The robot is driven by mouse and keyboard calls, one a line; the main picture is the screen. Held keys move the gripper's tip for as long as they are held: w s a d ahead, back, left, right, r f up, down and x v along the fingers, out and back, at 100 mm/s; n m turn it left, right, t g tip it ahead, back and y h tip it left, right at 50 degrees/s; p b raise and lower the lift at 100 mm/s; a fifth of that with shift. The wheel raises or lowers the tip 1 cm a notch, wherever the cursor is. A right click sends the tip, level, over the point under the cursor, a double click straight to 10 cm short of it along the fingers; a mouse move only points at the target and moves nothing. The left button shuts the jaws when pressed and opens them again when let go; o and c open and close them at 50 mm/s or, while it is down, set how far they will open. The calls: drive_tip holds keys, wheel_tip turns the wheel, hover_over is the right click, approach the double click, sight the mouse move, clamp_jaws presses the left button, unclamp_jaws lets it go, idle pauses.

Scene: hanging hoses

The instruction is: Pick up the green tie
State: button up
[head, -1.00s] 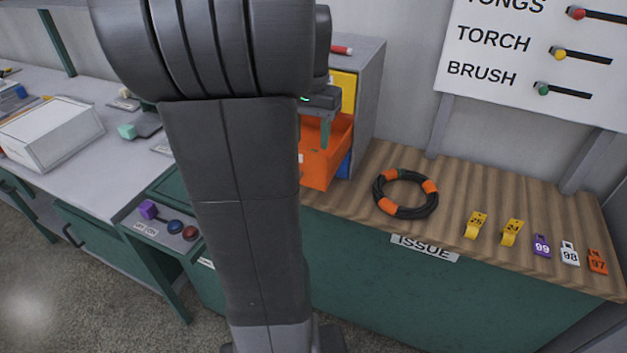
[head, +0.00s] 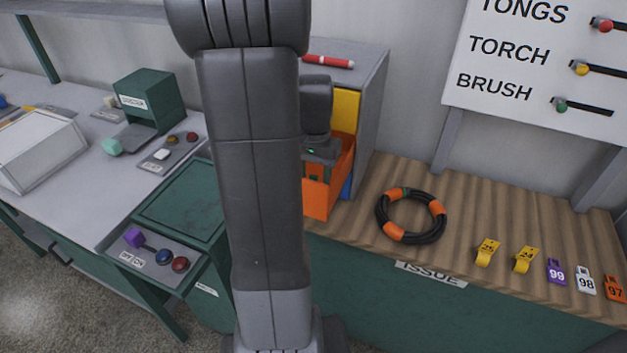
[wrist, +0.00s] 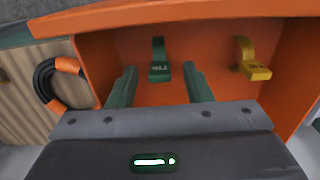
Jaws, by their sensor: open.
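The green tie (wrist: 159,68) is a small dark green hooked piece with pale marking on its face. In the wrist view it lies inside the open orange drawer (wrist: 92,60), left of a yellow tie (wrist: 252,62). My gripper (wrist: 160,86) is open and empty, its two green fingers pointing into the drawer. The green tie shows between and beyond the fingertips, and I see no contact. In the head view my gripper is at the orange drawer (head: 317,205), partly hidden by my arm, and the green tie is hidden.
The drawer walls stand close around my gripper. A red marker (head: 327,61) lies on top of the drawer cabinet (head: 370,85).

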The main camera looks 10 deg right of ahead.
drive_tip(key=shift+f, duration=0.65)
clamp_jaws()
drive_tip(key=shift+r, duration=0.1)
wheel_tip(320, 180, up, 18)
drive_tip(key=b, duration=0.1)
idle(0.8)
